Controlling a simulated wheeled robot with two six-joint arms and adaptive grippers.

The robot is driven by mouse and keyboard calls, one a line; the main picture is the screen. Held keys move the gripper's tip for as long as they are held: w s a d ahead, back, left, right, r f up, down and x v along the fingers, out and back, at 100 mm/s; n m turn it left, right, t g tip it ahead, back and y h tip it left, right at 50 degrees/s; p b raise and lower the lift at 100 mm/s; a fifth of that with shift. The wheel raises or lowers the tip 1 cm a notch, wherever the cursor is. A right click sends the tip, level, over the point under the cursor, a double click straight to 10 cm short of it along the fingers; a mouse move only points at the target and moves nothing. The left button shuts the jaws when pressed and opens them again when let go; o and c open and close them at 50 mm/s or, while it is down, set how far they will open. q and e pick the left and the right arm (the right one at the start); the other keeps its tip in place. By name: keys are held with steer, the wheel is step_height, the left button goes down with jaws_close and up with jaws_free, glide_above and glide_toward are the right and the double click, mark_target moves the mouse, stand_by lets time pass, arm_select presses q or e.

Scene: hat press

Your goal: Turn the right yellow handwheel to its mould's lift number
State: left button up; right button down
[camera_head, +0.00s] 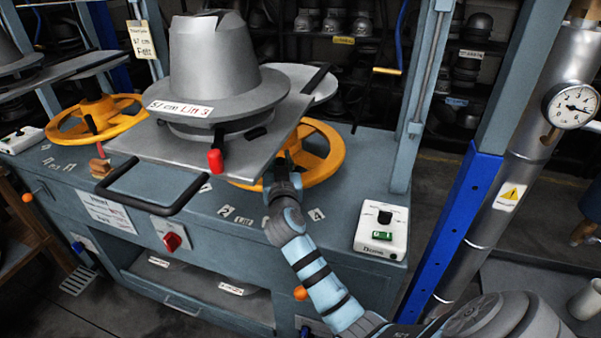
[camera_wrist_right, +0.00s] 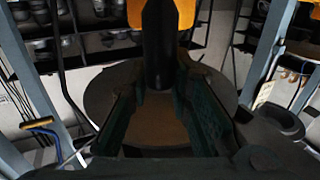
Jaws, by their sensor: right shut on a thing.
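The right yellow handwheel (camera_head: 325,160) lies on the press bench, partly hidden under the tray and mould. The grey hat-shaped mould (camera_head: 213,65) above it carries a label reading "57 cm Lift 3" (camera_head: 180,108). My right gripper (camera_head: 282,172) is at the wheel's near side; its fingers are mostly hidden by the tray and wrist. In the right wrist view, my right gripper (camera_wrist_right: 160,90) has its fingers on both sides of a dark upright handle (camera_wrist_right: 160,50), with yellow wheel behind it. Number labels "2" (camera_head: 226,211) and "4" (camera_head: 316,214) lie on the bench front. My left gripper is out of view.
The metal tray (camera_head: 160,143) with a black loop handle (camera_head: 150,205) overhangs the wheel. A white box with a green button (camera_head: 381,236) stands on the bench's right corner. A second yellow handwheel (camera_head: 65,128) is at left. Blue uprights flank the press.

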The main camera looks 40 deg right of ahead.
steer(key=w+a, duration=0.1)
steer(key=a+b, duration=0.1)
steer(key=shift+w+a+f+h, duration=0.2)
steer(key=shift+w+a+h, duration=0.1)
steer(key=shift+w, duration=0.05)
steer(key=shift+a+r, duration=0.1)
steer(key=shift+r, duration=0.05)
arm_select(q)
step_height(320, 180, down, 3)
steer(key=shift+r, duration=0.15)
arm_select(e)
steer(key=c, duration=1.4)
jaws_free()
steer(key=shift+w, duration=0.1)
steer(key=shift+c, duration=0.2)
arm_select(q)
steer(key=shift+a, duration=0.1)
arm_select(e)
steer(key=v, duration=0.7)
steer(key=shift+s, duration=0.25)
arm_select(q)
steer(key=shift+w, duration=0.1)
arm_select(e)
steer(key=shift+r, duration=0.15)
steer(key=shift+a, duration=0.1)
